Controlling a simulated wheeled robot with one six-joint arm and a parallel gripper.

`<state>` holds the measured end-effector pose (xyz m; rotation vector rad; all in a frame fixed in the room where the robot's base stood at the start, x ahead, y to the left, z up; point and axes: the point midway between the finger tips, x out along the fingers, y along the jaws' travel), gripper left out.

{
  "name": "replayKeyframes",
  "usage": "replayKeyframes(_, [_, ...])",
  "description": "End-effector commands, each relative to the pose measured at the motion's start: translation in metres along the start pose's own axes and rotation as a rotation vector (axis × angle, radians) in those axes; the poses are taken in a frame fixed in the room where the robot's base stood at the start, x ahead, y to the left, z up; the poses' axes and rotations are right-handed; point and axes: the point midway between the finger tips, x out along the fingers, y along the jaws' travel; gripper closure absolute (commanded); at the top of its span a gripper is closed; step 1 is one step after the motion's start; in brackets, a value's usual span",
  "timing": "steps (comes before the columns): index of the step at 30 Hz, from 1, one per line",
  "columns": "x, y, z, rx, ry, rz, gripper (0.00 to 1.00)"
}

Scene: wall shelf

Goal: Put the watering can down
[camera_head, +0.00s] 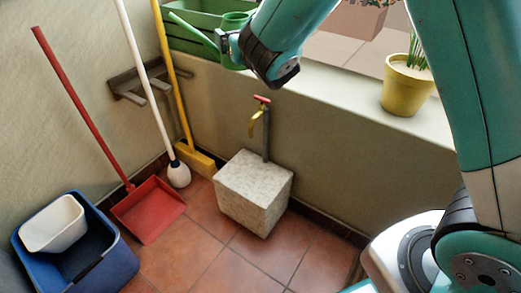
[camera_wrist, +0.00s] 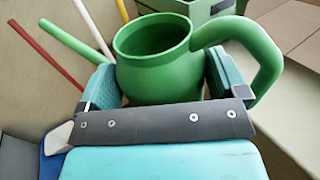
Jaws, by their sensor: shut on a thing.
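The green watering can (camera_head: 237,19) is in the upper middle of the head view, with its thin spout (camera_head: 192,33) pointing left. In the wrist view the can (camera_wrist: 155,75) fills the middle, upright with its open top showing, spout to the left and thick handle (camera_wrist: 262,50) to the right. My gripper (camera_wrist: 162,88) is shut on the can's body, one finger on each side. In the head view my gripper (camera_head: 229,48) is partly hidden by my arm. I cannot tell whether the can's base touches anything.
A green box (camera_head: 185,42) stands on the ledge behind the can. A yellow pot (camera_head: 405,90) with a plant is on the ledge at right. Below are a tap (camera_head: 258,118), a stone block (camera_head: 253,190), a red dustpan (camera_head: 148,210), broom poles and a blue bin (camera_head: 105,272).

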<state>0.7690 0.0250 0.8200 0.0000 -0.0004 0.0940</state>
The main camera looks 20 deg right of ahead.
Motion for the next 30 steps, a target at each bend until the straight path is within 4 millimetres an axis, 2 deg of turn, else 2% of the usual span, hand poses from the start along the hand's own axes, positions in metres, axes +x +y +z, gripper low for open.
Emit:
replayKeyframes(1, [-0.003, 0.009, -0.046, -0.004, 0.004, 0.008, 0.40])
replayKeyframes(12, [-0.029, 0.054, -0.201, -0.004, 0.002, 0.031, 0.40])
replayKeyframes(24, [-0.063, 0.104, -0.347, -0.001, 0.000, 0.087, 0.40])
replayKeyframes(30, [-0.078, 0.126, -0.394, 0.000, -0.001, 0.123, 0.40])
